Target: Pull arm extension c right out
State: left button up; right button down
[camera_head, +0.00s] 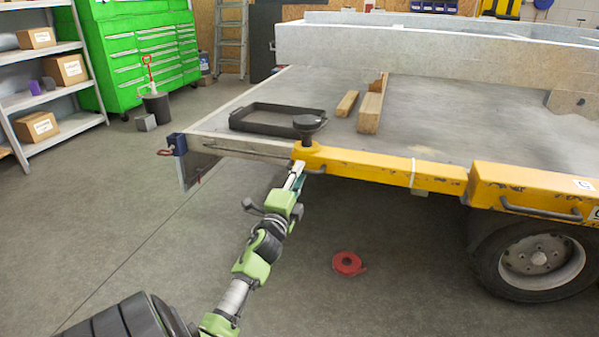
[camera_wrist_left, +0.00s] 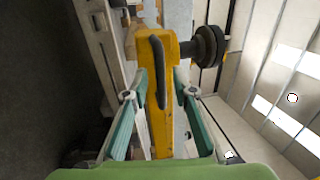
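The yellow arm extension (camera_head: 370,168) sticks out to the left from a thicker yellow sleeve (camera_head: 520,187) along the trailer's near edge. Its left end carries a round black pad (camera_head: 308,122). In the left wrist view the yellow beam (camera_wrist_left: 165,130) fills the middle, with a dark handle (camera_wrist_left: 158,70) on its face and the black pad (camera_wrist_left: 208,46) at the right. My left gripper (camera_head: 297,172) is at the beam's left end, below the pad. In the wrist view its green fingers (camera_wrist_left: 161,84) are apart, one each side of the handle; contact cannot be told. My right gripper is not in view.
The grey trailer bed (camera_head: 440,115) holds a black tray (camera_head: 272,118) and wooden blocks (camera_head: 371,105). A trailer wheel (camera_head: 540,258) stands at the lower right. A red strap roll (camera_head: 348,263) lies on the floor. The floor left of the trailer is largely clear, before shelves (camera_head: 45,95).

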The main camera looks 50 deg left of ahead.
pick_arm(q)
jog(key=v, duration=1)
jog(key=shift+s, duration=0.2)
jog(key=shift+f, duration=0.1)
